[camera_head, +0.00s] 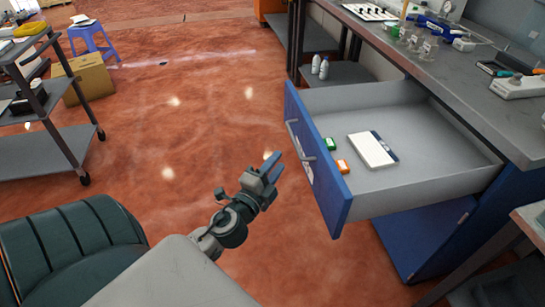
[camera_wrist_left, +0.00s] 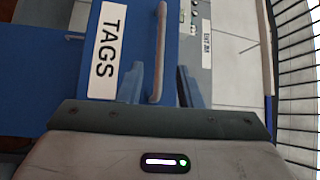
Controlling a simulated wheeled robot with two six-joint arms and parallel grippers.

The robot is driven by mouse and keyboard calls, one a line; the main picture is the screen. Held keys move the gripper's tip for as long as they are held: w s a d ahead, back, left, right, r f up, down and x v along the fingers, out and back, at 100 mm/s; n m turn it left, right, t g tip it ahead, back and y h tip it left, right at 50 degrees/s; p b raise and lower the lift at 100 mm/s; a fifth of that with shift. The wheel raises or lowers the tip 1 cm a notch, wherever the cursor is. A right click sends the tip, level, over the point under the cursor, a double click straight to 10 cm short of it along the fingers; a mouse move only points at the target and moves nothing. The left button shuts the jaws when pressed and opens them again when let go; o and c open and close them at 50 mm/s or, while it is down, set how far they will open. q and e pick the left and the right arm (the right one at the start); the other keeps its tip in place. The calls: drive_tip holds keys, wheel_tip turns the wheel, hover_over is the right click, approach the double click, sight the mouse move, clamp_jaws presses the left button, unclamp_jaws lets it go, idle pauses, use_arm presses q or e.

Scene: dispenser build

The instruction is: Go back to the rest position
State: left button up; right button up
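My left gripper (camera_head: 272,166) is in front of the open drawer's blue front (camera_head: 318,160), to the left of its handle (camera_head: 300,141). A gap shows between the fingertips and the handle in the head view. In the left wrist view the two fingers (camera_wrist_left: 158,80) are spread, with the drawer handle (camera_wrist_left: 158,45) seen between them. A white label reading TAGS (camera_wrist_left: 104,50) is on the drawer front beside the handle. The gripper holds nothing. My right gripper is not in view.
The pulled-out grey drawer holds a white flat box (camera_head: 372,150), a green piece (camera_head: 331,144) and an orange piece (camera_head: 342,167). The workbench (camera_head: 470,90) is on the right. A shelf cart (camera_head: 40,150) stands at left. The floor between is clear.

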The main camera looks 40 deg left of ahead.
use_arm(q)
drive_tip(key=shift+s+d, duration=0.1)
drive_tip(key=shift+s, duration=0.5)
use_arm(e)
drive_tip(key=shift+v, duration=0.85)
use_arm(q)
drive_tip(key=shift+f, duration=0.1)
